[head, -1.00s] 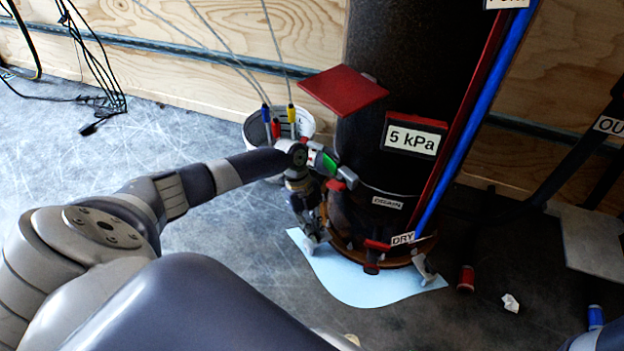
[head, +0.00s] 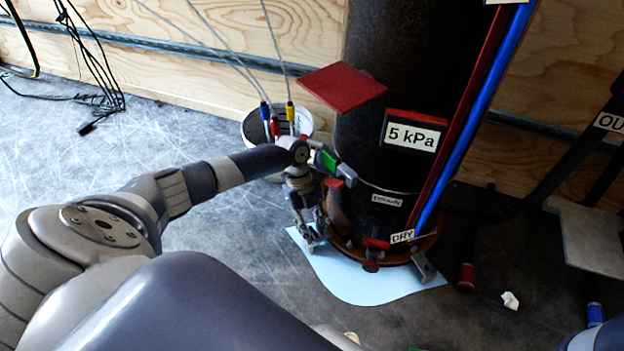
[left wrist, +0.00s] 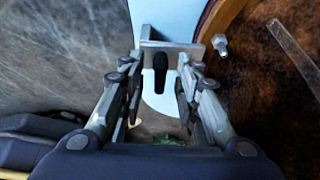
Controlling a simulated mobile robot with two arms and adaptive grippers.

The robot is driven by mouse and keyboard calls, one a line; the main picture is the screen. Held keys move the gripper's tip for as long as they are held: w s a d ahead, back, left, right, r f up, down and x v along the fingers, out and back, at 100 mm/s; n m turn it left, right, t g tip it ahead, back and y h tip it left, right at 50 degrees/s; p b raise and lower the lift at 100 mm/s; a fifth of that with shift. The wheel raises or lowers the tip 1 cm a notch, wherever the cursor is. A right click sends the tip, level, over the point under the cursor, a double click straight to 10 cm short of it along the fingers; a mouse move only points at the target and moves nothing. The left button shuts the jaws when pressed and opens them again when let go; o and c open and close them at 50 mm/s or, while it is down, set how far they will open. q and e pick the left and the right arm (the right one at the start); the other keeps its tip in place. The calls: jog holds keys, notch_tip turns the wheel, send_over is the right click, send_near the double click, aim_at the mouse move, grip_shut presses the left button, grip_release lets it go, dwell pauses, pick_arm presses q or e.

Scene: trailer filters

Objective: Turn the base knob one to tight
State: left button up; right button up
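The black base knob (left wrist: 160,72) sits on a metal bracket (left wrist: 172,50) at the foot of the dark filter column (head: 375,105). In the left wrist view it lies between the fingers of my left gripper (left wrist: 158,90). The fingers stand apart, one on each side, with gaps between them and the knob. In the head view my left gripper (head: 312,238) is down at the left side of the rusty column base (head: 395,258), and the knob there is hard to make out. Another metal bracket (head: 423,267) shows at the base's right front. My right gripper is out of view.
A light blue sheet (head: 350,285) lies under the base. A white bucket (head: 250,130) with cables stands behind my left arm. A red spool (head: 466,277) and a blue spool (head: 595,315) are on the floor at right. Red and blue pipes (head: 480,110) run up the column.

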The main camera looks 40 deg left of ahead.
pick_arm(q)
jog(key=shift+r, duration=0.1)
jog(key=v, duration=1.1)
jog(key=shift+a+r, duration=0.25)
jog(key=shift+r, duration=0.1)
